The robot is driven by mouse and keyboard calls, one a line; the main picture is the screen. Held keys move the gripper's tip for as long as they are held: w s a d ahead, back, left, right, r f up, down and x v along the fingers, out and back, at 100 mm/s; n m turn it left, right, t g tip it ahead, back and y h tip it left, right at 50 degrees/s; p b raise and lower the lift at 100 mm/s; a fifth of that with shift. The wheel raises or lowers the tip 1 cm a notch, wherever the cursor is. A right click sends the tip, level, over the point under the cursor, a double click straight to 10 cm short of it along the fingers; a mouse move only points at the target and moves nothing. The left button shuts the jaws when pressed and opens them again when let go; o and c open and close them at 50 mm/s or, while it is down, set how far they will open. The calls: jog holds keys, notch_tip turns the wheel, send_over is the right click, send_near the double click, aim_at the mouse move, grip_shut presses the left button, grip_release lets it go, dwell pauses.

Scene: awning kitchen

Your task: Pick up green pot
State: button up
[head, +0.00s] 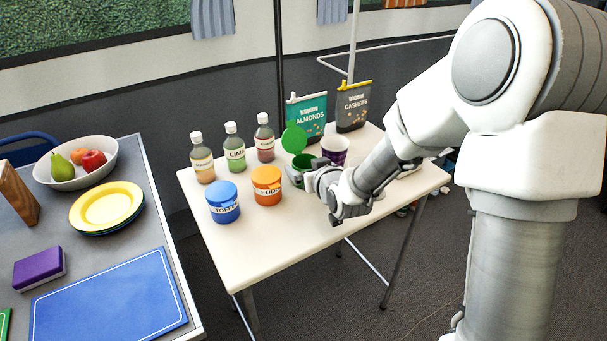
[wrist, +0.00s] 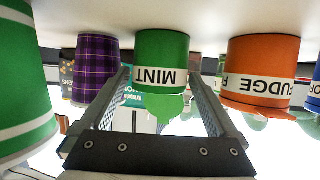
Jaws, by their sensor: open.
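The green pot, labelled MINT, stands on the cream table behind my gripper in the head view (head: 297,168), partly hidden by it. A green disc-like lid (head: 294,139) shows above it. In the wrist view, which is upside down, the green pot (wrist: 162,55) is in the middle. My gripper (wrist: 162,82) is open, its two fingers pointing at the pot, one to each side in the picture. I cannot tell whether the fingertips reach past the pot's near side. In the head view my gripper (head: 314,182) is low over the table.
An orange FUDGE pot (head: 267,186) and a blue pot (head: 223,202) stand left of the green pot. A purple plaid cup (wrist: 97,68) is close beside it. Three bottles (head: 235,146) and two bags (head: 308,115) stand behind. The table's front (head: 290,235) is clear.

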jog(key=shift+s, duration=0.1)
jog(key=c, duration=1.2)
jog(key=shift+r, duration=0.15)
jog(key=shift+c, duration=0.2)
notch_tip(320, 180, up, 10)
jog(key=p, duration=0.5)
jog(key=s+d+r+m+h+p, duration=0.2)
jog(key=d+p, duration=0.6)
jog(key=p, duration=0.2)
jog(key=s+d+r+m+t+h+p, duration=0.1)
jog(key=s+d+r+m+h+p, duration=0.1)
jog(key=d+p, duration=0.6)
jog(key=shift+r+h+p, duration=0.5)
jog(key=shift+r+p, duration=0.2)
jog(key=shift+p, duration=0.4)
